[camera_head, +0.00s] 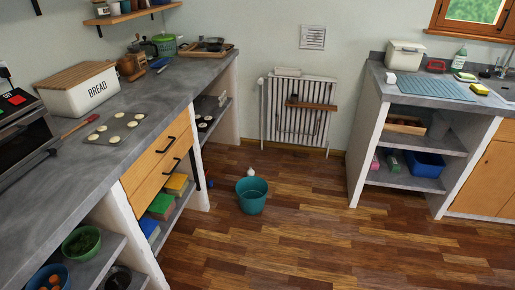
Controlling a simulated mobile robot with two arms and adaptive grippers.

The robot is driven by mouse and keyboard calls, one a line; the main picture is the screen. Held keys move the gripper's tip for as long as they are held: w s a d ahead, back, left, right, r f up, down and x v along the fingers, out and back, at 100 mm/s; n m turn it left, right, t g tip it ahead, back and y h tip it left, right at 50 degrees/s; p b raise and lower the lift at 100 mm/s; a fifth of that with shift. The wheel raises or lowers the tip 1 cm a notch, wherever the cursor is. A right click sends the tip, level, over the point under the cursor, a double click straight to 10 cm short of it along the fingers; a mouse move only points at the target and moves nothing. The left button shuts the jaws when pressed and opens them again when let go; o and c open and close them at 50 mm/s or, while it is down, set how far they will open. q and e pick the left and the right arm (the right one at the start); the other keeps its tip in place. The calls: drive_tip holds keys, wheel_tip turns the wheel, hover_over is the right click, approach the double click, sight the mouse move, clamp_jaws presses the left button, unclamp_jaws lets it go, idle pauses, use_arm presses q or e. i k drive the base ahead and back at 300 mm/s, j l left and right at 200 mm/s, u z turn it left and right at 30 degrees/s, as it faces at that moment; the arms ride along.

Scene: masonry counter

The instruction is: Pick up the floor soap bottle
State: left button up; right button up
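A small white top, perhaps a bottle's (251,172), shows just behind the rim of a teal bucket (251,198) on the wooden floor. The bucket hides whatever is below it, so I cannot tell whether it stands behind or inside the bucket. Another bottle, green and white (459,60), stands upright on the right counter near the sink. Neither of my grippers is in view.
The left counter (165,95) holds a bread box (85,92) and a tray with pale rounds (115,128). The right counter (385,82) has open shelves below. A radiator (299,110) is on the back wall. The floor (300,235) right of the bucket is clear.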

sight(250, 172)
drive_tip(key=i+u, duration=0.1)
drive_tip(key=i, duration=0.9)
drive_tip(key=i+l, duration=0.2)
drive_tip(key=i, duration=0.2)
drive_tip(key=i+l+z, duration=0.1)
drive_tip(key=i+l, duration=0.15)
drive_tip(key=i, duration=0.15)
